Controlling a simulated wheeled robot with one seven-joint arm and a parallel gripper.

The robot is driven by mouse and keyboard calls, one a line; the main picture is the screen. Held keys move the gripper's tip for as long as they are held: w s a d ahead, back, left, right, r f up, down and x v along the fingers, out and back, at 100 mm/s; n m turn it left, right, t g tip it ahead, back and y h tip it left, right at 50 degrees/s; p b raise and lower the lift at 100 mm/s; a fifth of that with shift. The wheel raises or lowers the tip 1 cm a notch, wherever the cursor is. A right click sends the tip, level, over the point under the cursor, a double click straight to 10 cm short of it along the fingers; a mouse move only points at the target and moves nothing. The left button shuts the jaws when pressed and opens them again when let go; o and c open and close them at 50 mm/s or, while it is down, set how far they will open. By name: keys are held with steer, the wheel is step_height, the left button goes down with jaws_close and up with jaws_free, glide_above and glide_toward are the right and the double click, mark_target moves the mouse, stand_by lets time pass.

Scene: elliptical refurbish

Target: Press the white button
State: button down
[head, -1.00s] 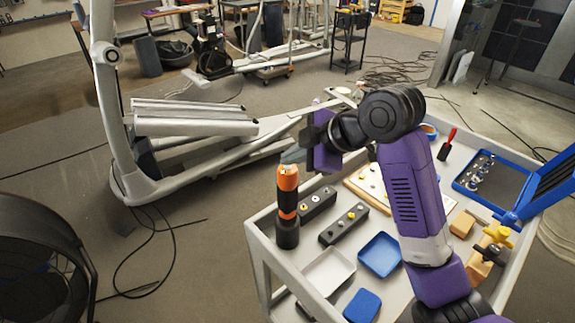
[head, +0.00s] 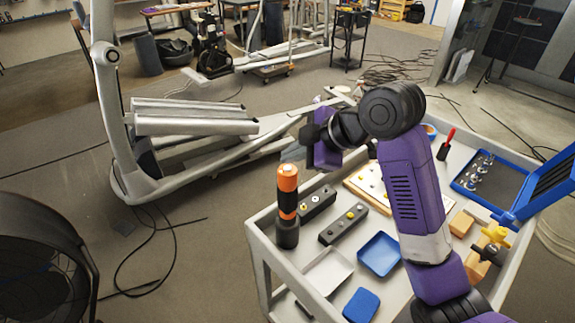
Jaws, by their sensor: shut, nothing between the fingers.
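Two dark button boxes lie on the grey cart. The left button box (head: 317,203) bears a pale button (head: 303,206) near its front end. The other button box (head: 344,224) has small yellowish buttons. At this size I cannot tell surely which button is white. My gripper (head: 290,155) is shut and empty, its grey fingers pointing left. It hangs above and behind the left box, apart from both boxes. The fingertips are small and partly against the grey machine behind.
An orange and black cylinder (head: 287,207) stands upright at the cart's left edge, close to the left box. A blue tray (head: 379,254), a pale tray (head: 328,271) and a white board (head: 368,186) lie around the boxes. A blue case (head: 490,180) stands open at the right.

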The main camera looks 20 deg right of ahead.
mark_target(291, 171)
step_height(291, 171, up, 6)
steer(key=p, duration=0.5)
stand_by(0.5)
